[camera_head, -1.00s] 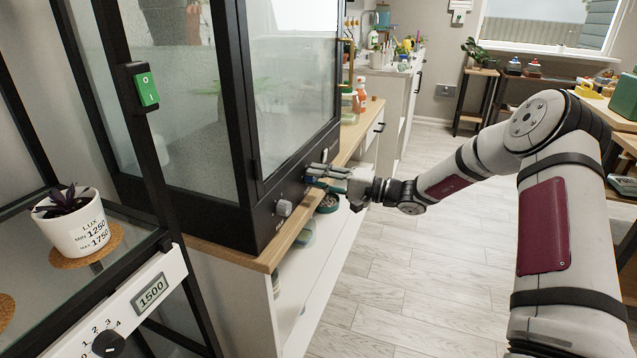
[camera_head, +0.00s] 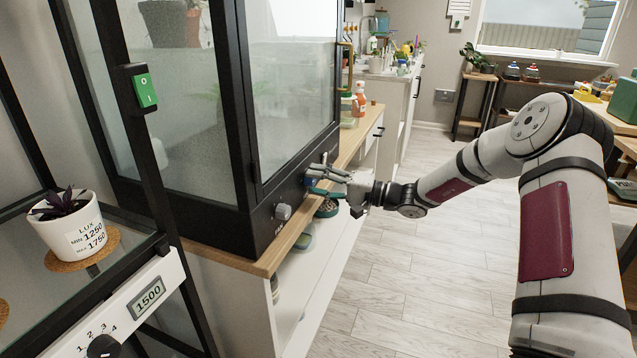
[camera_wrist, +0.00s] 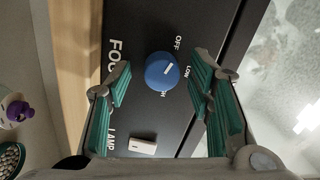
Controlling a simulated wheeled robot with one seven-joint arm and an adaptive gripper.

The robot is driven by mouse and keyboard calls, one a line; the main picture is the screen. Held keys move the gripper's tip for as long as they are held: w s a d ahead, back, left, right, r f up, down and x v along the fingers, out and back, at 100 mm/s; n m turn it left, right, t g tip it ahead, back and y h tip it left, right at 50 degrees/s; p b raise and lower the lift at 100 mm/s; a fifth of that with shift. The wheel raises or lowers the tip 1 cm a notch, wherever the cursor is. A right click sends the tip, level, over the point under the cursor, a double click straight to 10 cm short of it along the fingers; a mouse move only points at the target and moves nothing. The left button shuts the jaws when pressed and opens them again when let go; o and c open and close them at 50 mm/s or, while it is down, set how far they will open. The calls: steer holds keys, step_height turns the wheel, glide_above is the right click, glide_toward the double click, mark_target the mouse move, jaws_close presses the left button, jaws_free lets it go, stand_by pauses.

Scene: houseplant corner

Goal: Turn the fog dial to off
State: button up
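The fog dial (camera_wrist: 161,70) is a round blue knob with a white pointer line, on a black panel. The words OFF, LOW and part of HIGH surround it in the wrist view. The pointer faces upper right, roughly between OFF and LOW. My gripper (camera_wrist: 163,74) is open, with a green-padded finger on each side of the dial and gaps between pads and knob. In the head view my gripper (camera_head: 322,179) is at the front panel of the black glass cabinet (camera_head: 243,230) and mostly hides the dial.
A pale LAMP rocker switch (camera_wrist: 142,146) sits beside the dial. A green power switch (camera_head: 145,90) is on the cabinet frame. A potted plant (camera_head: 72,226) stands at left. The floor (camera_head: 420,270) is clear.

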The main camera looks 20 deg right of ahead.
steer(key=v, duration=1.2)
stand_by(0.3)
